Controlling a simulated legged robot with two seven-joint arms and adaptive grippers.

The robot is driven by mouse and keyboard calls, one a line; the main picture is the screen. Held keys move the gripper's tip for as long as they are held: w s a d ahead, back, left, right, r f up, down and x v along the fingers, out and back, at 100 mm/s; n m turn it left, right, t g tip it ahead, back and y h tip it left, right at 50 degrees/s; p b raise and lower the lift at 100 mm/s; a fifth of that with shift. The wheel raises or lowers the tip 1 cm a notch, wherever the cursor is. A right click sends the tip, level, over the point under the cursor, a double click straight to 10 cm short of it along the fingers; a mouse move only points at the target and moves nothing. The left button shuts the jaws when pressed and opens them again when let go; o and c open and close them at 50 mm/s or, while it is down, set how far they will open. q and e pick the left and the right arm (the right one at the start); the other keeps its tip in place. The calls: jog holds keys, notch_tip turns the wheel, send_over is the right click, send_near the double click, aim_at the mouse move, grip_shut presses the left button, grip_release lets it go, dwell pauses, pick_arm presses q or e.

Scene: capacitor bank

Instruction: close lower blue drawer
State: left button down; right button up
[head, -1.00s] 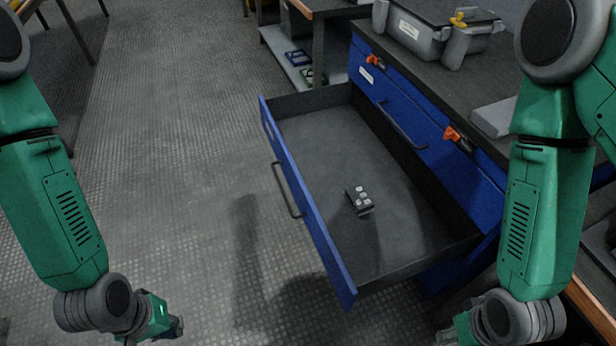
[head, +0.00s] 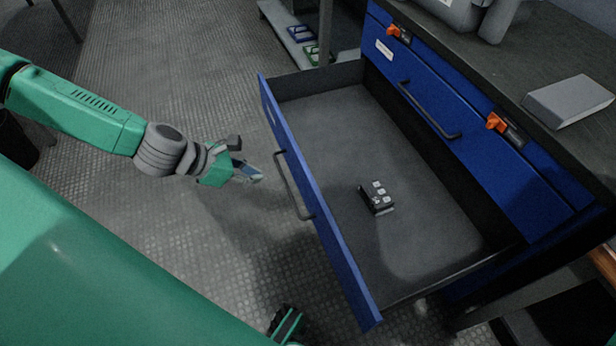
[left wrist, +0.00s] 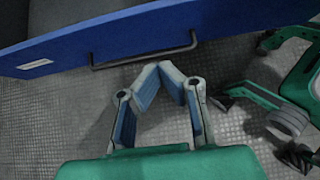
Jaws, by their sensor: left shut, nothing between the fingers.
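The lower blue drawer (head: 325,217) is pulled far out of the cabinet, its inside bare except for a small dark block with pale tops (head: 376,197). Its dark bar handle (head: 290,187) is on the outer face. My left gripper (head: 256,174) is shut and empty, just left of the handle and apart from it. In the left wrist view the left fingertips (left wrist: 172,72) meet below the handle (left wrist: 145,56) and the blue front (left wrist: 90,40). Part of my right gripper (head: 286,324) shows at the bottom edge; its fingers are unclear.
The upper blue drawer (head: 450,115) is shut, with orange latches (head: 497,122) above it. A grey flat box (head: 568,100) lies on the dark worktop (head: 520,65). A low shelf (head: 290,35) stands at the back. The floor left of the drawer is clear.

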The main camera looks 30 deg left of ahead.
aim_at(307, 182)
pick_arm(q)
jog(key=b+x, duration=0.1)
jog(key=x, duration=0.3)
jog(key=r+b+x, duration=0.1)
jog(key=b+x, duration=0.1)
jog(key=x, duration=0.1)
jog(key=w+d+b+x, duration=0.1)
jog(key=b+x, duration=0.1)
jog(key=x, duration=0.2)
jog(key=shift+w+d, duration=0.2)
jog(key=shift+w, duration=0.1)
jog(key=shift+w+d+r, duration=0.1)
jog(key=shift+w+d, duration=0.05)
jog(key=shift+d, duration=0.15)
pick_arm(e)
jog(key=f, duration=0.6)
jog(key=shift+d, duration=0.25)
pick_arm(q)
jog(key=shift+a, duration=0.2)
pick_arm(e)
jog(key=shift+a+r, duration=0.1)
jog(key=shift+a, duration=0.1)
